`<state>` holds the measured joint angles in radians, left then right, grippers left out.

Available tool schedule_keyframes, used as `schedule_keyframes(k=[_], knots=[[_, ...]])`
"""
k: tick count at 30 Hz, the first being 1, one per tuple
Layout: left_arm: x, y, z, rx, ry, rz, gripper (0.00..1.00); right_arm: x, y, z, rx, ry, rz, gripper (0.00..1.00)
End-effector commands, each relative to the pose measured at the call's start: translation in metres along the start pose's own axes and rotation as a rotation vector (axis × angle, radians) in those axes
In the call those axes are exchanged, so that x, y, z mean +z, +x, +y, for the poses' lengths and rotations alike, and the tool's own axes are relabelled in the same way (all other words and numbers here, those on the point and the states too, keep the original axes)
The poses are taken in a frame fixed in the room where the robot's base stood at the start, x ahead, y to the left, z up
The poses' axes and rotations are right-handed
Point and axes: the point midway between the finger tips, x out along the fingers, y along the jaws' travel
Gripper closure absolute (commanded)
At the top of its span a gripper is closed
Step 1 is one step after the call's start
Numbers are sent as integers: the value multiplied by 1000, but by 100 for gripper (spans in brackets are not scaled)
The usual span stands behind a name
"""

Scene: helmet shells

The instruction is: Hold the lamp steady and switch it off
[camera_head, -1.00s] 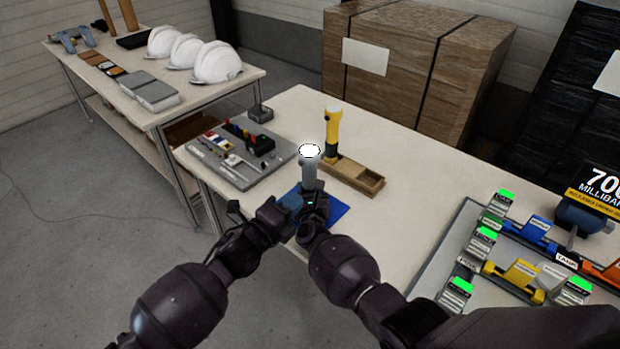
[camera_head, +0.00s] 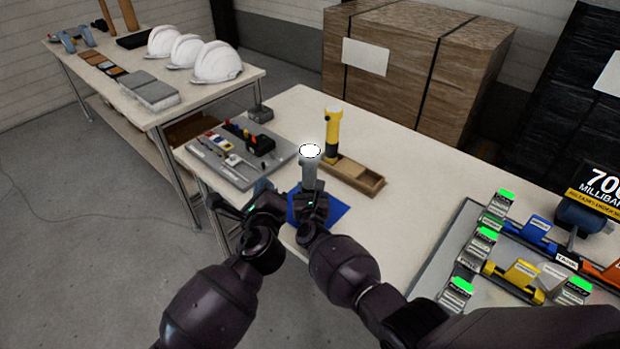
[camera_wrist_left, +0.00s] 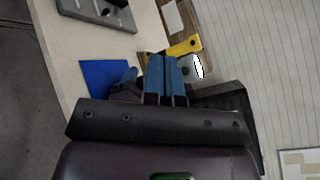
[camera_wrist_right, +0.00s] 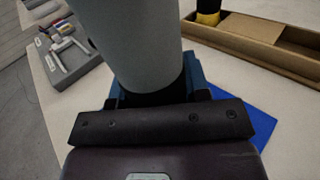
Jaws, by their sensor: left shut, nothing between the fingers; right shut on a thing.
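The grey lamp (camera_head: 309,172) stands upright over the blue mat (camera_head: 333,211), its top glowing white. My right gripper (camera_head: 312,195) is shut on the lower part of the lamp. In the right wrist view the lamp's grey body (camera_wrist_right: 135,45) rises large between the blue fingers and hides much of them. My left gripper (camera_head: 263,187) is shut and empty, to the left of the lamp and apart from it. In the left wrist view its blue fingers (camera_wrist_left: 166,72) lie together, with the lit lamp end (camera_wrist_left: 198,67) beyond them to the right. No switch can be made out.
A grey tool board (camera_head: 225,171) lies to the left. A panel with labelled blocks (camera_head: 455,238) is at the right. White helmets (camera_head: 217,64) stand on the far left table.

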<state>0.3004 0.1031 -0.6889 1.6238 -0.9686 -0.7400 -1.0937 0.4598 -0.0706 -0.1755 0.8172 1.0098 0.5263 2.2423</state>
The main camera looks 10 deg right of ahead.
Motion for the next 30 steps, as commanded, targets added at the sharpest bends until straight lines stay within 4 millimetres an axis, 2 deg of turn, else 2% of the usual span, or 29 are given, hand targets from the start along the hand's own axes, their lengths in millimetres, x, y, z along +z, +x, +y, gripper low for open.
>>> schedule_keyframes(k=[18, 30], knots=[[-35, 47, -35, -1, 0, 2, 100, 0, 0, 0, 0, 0, 0, 87], [-41, 55, -41, -1, -1, 3, 100, 0, 0, 0, 0, 0, 0, 87]])
